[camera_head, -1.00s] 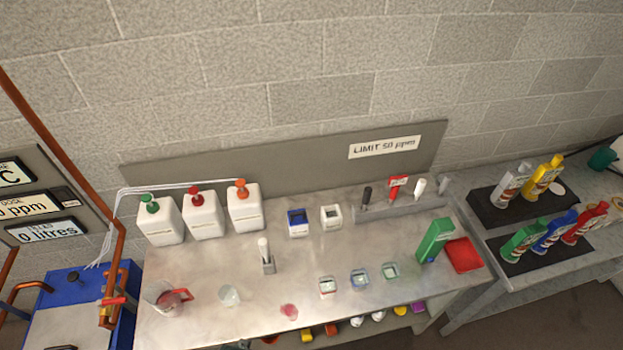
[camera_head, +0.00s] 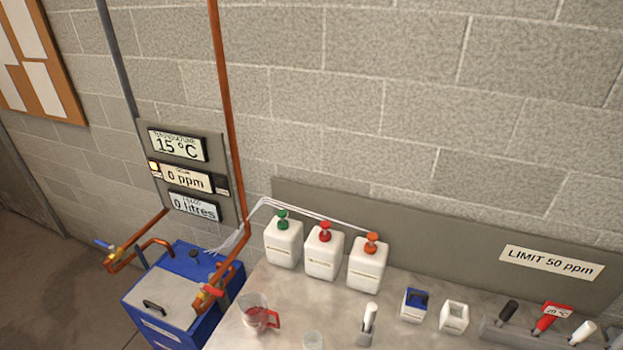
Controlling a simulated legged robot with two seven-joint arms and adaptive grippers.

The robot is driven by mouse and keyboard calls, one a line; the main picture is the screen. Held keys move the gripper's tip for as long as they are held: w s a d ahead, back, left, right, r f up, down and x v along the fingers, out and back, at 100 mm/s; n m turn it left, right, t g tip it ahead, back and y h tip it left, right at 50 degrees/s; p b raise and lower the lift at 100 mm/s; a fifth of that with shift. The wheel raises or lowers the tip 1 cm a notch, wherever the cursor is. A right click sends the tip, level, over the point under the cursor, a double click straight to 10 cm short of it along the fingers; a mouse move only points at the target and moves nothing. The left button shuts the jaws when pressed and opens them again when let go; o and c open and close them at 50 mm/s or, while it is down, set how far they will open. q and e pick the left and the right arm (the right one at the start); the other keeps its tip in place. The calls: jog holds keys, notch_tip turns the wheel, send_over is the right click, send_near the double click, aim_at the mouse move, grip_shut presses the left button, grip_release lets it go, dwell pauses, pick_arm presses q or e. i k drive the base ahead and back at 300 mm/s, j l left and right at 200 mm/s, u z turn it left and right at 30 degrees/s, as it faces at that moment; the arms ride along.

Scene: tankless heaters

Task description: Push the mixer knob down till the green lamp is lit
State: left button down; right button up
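A blue box with a grey lid (camera_head: 165,290) stands at the left end of the bench. A small dark round knob (camera_head: 194,253) sits on its top at the back; I cannot tell for sure that it is the mixer knob. Above it a grey wall panel carries displays reading 15 °C (camera_head: 178,145), 0 ppm (camera_head: 187,179) and 0 litres (camera_head: 193,206). A small pale yellow lamp (camera_head: 154,166) shows left of the ppm display. I see no lamp lit green. Neither gripper is in view.
Copper pipes with a blue-handled valve (camera_head: 104,245) and a red-handled valve (camera_head: 214,290) flank the box. White bottles with green (camera_head: 284,241), red (camera_head: 323,254) and orange (camera_head: 368,266) pumps stand on the bench, behind a red-handled jug (camera_head: 256,314). Floor is bare at left.

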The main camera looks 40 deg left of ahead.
aim_at(193, 253)
jog(key=j+u, duration=0.1)
jog(key=u, duration=0.4)
jog(key=j+u, duration=0.15)
jog(key=u, duration=0.35)
jog(key=j+u, duration=0.1)
jog(key=u, duration=0.4)
jog(key=j+u, duration=0.1)
jog(key=u, duration=0.4)
jog(key=i, duration=0.05)
